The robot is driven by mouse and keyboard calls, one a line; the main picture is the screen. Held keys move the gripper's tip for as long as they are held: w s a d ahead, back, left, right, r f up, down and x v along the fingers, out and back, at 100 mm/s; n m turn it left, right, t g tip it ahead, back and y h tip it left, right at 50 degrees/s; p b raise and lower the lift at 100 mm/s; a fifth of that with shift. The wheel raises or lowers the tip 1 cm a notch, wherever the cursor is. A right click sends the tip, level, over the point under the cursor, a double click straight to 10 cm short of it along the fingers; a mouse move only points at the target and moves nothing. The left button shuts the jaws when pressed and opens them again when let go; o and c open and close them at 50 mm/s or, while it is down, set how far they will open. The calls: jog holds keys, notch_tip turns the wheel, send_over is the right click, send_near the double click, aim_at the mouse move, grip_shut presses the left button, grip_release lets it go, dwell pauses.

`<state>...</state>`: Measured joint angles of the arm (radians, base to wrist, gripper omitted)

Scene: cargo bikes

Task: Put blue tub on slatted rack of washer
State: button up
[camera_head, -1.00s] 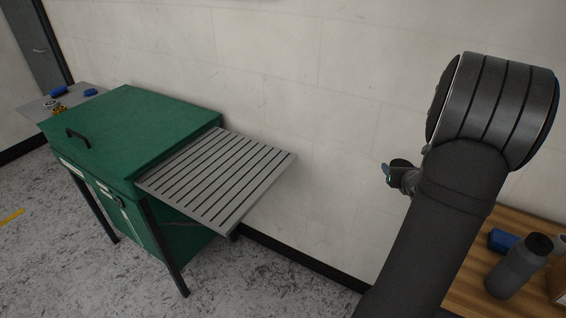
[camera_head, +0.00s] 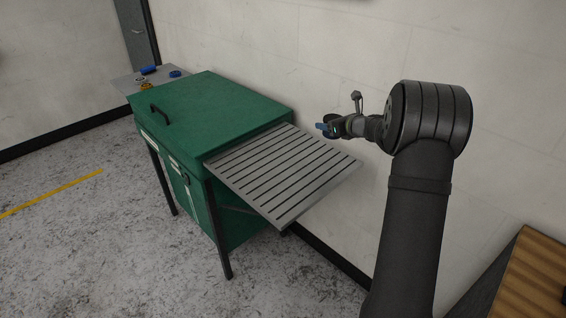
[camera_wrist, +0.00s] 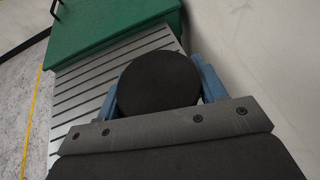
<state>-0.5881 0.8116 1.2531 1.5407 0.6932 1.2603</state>
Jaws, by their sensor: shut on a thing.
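The washer's slatted rack (camera_head: 285,172) is a flat grey shelf with dark slots, jutting from the right side of the green washer (camera_head: 205,105). Its visible surface is bare. My gripper (camera_head: 328,127) is above the rack's far edge, near the wall. Its blue fingers are shut on a round tub with a flat black top (camera_wrist: 158,82). The tub's sides are mostly hidden, so I cannot tell whether they are blue. In the wrist view, the rack (camera_wrist: 88,90) shows beyond and left of the tub.
The pale wall (camera_head: 300,50) runs close behind the washer and rack. A grey side shelf (camera_head: 125,85) at the washer's far left holds small blue and yellowish items. A wooden bench (camera_head: 535,280) is at the lower right. A black handle (camera_head: 160,113) stands up from the washer lid.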

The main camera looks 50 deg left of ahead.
send_over(294, 150)
notch_tip(294, 150, down, 7)
jog(key=shift+w+r, duration=0.1)
jog(key=shift+f, duration=2.05)
jog(key=shift+f, duration=0.2)
jog(key=o, duration=1.2)
